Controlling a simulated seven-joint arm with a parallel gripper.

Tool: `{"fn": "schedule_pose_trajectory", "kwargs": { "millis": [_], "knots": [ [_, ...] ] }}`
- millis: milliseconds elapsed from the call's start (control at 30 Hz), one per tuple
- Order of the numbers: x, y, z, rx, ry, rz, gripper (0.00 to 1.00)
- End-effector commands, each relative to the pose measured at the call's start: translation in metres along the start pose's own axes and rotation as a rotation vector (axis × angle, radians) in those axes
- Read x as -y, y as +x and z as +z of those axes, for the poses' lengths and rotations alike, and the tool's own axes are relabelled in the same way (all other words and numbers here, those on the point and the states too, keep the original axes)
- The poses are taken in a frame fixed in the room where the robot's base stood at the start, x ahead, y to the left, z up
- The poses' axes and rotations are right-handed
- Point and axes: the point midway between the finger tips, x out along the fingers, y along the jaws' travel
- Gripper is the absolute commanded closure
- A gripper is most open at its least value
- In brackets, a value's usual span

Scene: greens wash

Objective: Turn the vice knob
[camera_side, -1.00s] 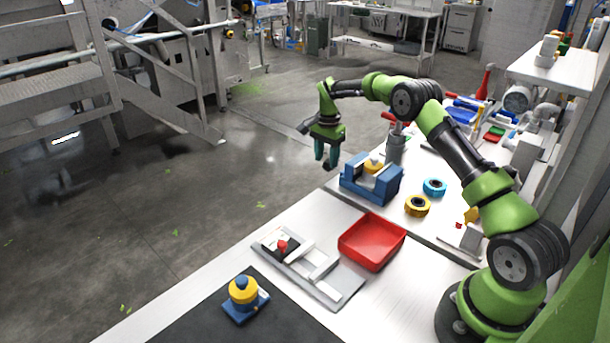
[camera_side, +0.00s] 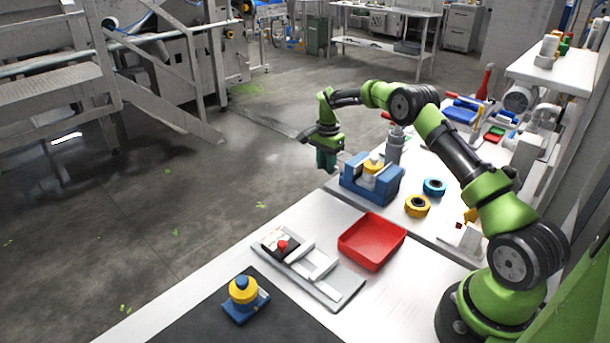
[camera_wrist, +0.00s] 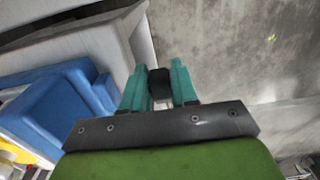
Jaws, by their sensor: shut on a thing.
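The blue vice (camera_side: 362,188) stands on the far part of the bench with a yellow round part (camera_side: 373,165) between its jaws. My gripper (camera_side: 328,164) is at the vice's left end, just past the bench edge. In the wrist view my teal fingers (camera_wrist: 160,88) are closed on the dark vice knob (camera_wrist: 160,82), which shows between them. The vice's blue body (camera_wrist: 55,110) is at the left of that view. In the side view the knob is hidden by the fingers.
A red tray (camera_side: 372,242) and a grey fixture (camera_side: 330,283) lie nearer on the bench. A yellow ring (camera_side: 417,206) and a blue ring (camera_side: 434,187) lie right of the vice. A grey cylinder (camera_side: 395,148) stands behind it. Open floor lies left of the bench.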

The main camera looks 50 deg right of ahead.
Motion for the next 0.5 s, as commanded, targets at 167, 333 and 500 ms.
{"fn": "schedule_pose_trajectory", "kwargs": {
  "millis": [167,333,500],
  "knots": [
    [-0.0006,0.0000,0.0007,-0.029,-0.001,0.003,1.00],
    [-0.0003,0.0004,0.0027,-0.108,-0.004,0.003,1.00],
    [-0.0001,0.0024,0.0052,-0.237,-0.006,0.004,1.00]
  ]
}}
